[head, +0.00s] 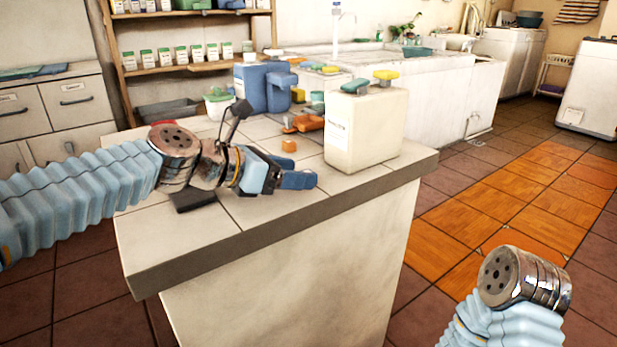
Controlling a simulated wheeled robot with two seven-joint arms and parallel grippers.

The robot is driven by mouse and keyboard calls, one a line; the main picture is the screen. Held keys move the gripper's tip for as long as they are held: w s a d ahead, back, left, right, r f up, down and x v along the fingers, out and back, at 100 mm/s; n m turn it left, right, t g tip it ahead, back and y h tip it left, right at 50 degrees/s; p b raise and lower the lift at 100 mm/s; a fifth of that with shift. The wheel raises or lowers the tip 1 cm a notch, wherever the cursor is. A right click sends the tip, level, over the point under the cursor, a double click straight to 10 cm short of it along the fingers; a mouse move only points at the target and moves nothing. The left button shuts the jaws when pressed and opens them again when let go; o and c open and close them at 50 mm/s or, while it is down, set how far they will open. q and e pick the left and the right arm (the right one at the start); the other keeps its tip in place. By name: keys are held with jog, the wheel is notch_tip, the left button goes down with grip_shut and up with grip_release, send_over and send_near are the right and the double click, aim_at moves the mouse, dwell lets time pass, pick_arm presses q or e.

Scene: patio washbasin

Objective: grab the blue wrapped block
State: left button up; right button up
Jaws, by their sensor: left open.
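My left gripper (297,173) is low over the tiled counter (220,240), left of the large cream jug, with its fingers pointing right. Its jaws are open, and the fingers show dark blue. I cannot clearly tell a blue wrapped block apart from the blue parts at the gripper; the gripper may hide it.
The cream jug (365,130) stands near the counter's right edge. A small orange block (288,146) lies beyond the gripper, with blue containers (252,87) behind. A flat dark object (194,200) lies under my left wrist. The counter's front is clear.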

pick_arm(q)
jog(key=shift+x, duration=1.1)
jog(key=shift+c, duration=0.2)
jog(key=c, duration=1.1)
